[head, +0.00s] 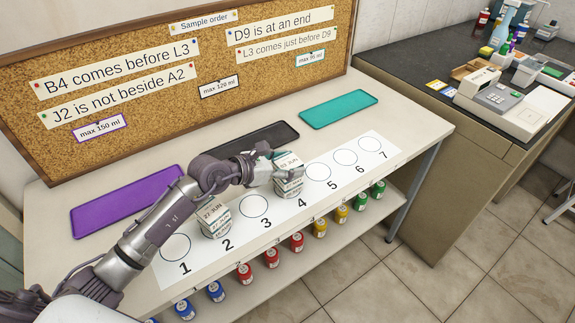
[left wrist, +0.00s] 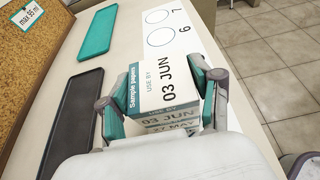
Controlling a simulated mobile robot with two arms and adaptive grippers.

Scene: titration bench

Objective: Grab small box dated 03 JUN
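The small white box dated 03 JUN (left wrist: 165,78), with a teal "Sample papers" side, lies on top of a stack at spot 4. In the head view this box (head: 288,163) is partly hidden by my left gripper (head: 275,174). Beneath it is another box (left wrist: 172,133), its label partly cut off and seeming to read 27 MAY. In the left wrist view, my left gripper's fingers (left wrist: 163,108) stand on either side of the top box, very close to it. I cannot tell whether both pads touch it. My right gripper is not in view.
Another box stack (head: 213,220), its top marked 27 JUN, stands at spot 2 on the numbered white strip (head: 203,253). Purple (head: 125,202), black (head: 255,139) and teal (head: 338,109) trays lie behind, before the corkboard (head: 130,95). Colored bottles (head: 297,241) stand on the lower shelf.

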